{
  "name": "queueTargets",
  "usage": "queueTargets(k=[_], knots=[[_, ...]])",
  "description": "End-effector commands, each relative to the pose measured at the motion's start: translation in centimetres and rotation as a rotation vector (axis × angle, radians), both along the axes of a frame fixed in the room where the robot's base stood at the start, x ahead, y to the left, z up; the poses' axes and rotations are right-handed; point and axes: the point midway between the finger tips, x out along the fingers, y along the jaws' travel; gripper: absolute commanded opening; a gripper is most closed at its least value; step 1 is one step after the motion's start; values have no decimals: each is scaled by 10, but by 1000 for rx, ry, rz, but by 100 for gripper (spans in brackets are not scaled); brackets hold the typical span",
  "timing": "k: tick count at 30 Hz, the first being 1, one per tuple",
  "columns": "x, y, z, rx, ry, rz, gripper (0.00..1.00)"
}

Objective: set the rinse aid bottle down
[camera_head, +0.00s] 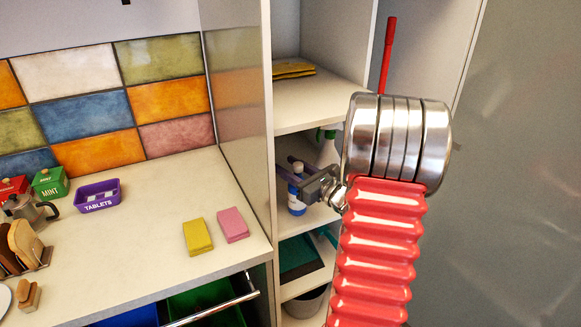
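The rinse aid bottle (296,204), white and blue with a blue cap, is upright inside the tall cabinet, over its middle shelf (312,220). My gripper (291,170) reaches in from the right, with its grey fingers on either side of the bottle's upper part. It appears shut on the bottle. The fingers and wrist hide part of the bottle. I cannot tell whether the bottle's base touches the shelf.
A spray bottle (327,150) stands behind my gripper on the same shelf. Yellow cloths (293,70) lie on the shelf above. The cabinet's side panel (240,110) borders the opening on the left. A yellow sponge (197,236) and pink sponge (233,224) lie on the counter.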

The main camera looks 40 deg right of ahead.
Motion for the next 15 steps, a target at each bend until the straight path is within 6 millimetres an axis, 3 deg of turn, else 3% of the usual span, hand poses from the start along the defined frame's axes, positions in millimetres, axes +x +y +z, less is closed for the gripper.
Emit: queueTargets(k=[8, 15], knots=[[0, 0, 2, -1, 0, 0, 39], [-25, -2, 2, 0, 0, -3, 39]])
